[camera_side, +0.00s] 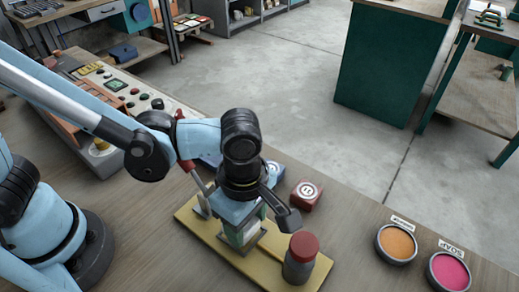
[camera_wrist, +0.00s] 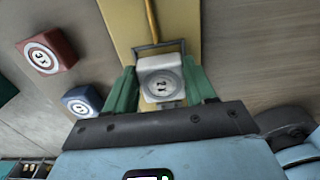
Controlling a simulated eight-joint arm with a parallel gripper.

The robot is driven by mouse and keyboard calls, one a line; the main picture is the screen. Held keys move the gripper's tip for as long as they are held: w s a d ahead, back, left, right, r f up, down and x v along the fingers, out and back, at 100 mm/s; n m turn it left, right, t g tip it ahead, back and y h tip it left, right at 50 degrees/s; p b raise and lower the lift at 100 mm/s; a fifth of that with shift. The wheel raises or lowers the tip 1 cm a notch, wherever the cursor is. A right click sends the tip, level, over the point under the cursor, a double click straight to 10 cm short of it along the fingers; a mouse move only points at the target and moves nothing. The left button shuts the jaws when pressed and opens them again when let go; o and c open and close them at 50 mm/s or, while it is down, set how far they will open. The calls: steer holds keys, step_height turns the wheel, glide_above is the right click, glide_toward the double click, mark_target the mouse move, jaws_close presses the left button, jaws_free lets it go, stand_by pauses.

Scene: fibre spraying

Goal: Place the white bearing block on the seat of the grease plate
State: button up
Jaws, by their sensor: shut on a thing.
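The white bearing block (camera_wrist: 160,80), with a round marked face, sits between the green fingers of my gripper (camera_wrist: 163,92) in the wrist view. My gripper (camera_side: 243,232) is shut on it. In the side view the block is mostly hidden by the fingers. The yellow grease plate (camera_side: 275,265) lies on the bench below; it also shows in the wrist view (camera_wrist: 188,18). A thin grey frame (camera_wrist: 160,46) stands just beyond the block's far edge. The seat is hidden under the gripper and block. I cannot tell whether the block touches it.
A jar with a red lid (camera_side: 303,245) stands at the plate's right end, close to my gripper. A red block (camera_side: 306,196) and a blue block (camera_side: 274,174) sit behind the plate. Orange (camera_side: 396,244) and pink (camera_side: 450,271) dishes are at right. A control panel (camera_side: 125,95) is at left.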

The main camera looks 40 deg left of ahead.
steer(key=shift+f, duration=0.6)
steer(key=o, duration=1.4)
steer(key=shift+c, duration=0.2)
steer(key=shift+r, duration=0.15)
step_height(320, 180, up, 13)
steer(key=w+a+f+m+t, duration=0.1)
steer(key=w+a+m+t, duration=0.1)
steer(key=a+m, duration=0.7)
steer(key=w+a+f+m+t, duration=0.1)
steer(key=w+a+m+t, duration=0.2)
steer(key=a+m, duration=0.6)
steer(key=shift+w+a+t, duration=0.25)
steer(key=shift+a+t, duration=0.85)
steer(key=shift+a, duration=1.65)
